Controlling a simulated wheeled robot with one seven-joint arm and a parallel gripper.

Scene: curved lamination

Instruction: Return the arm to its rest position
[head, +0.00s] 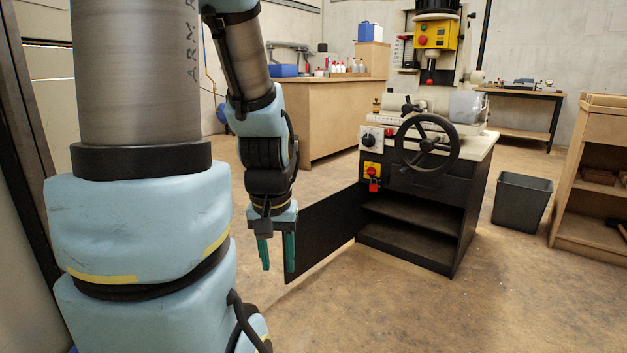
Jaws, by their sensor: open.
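My arm, light blue and grey, rises at the left of the head view and bends over with its lower part hanging down. My gripper (278,258) is at its end, pointing down, with two green fingers apart and nothing between them. It hangs in front of the open black door (325,232) of the machine cabinet, left of the cabinet. I cannot tell how far it is from the door.
A lathe-like machine (425,135) with a large handwheel stands on a black cabinet (415,255) with empty shelves. A grey bin (522,202) and a wooden shelf unit (597,185) are at right. A wooden counter (335,115) stands behind. The floor in front is clear.

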